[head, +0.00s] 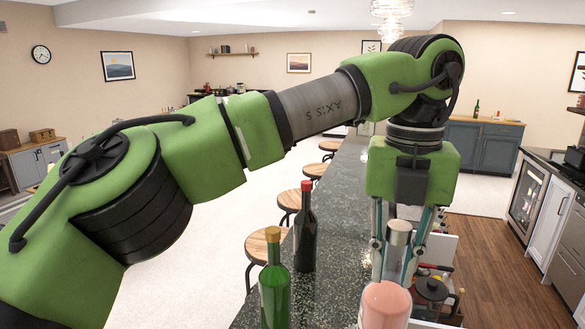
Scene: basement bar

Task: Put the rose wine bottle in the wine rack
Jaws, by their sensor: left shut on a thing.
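The rose wine bottle (386,306) is upright at the lower right of the head view, with a pink body, a clear neck and a grey cap. Its base is cut off by the bottom edge, so I cannot tell whether it touches anything. My left gripper (394,276) points down over it and is shut on its neck, with a finger on each side. I cannot make out a wine rack in this view. My right gripper is not in view.
A green bottle (274,289) and a dark red-capped bottle (305,236) stand on the dark speckled bar counter (343,215). Wooden stools (291,201) line its left side. Wood floor (490,260) lies open further right.

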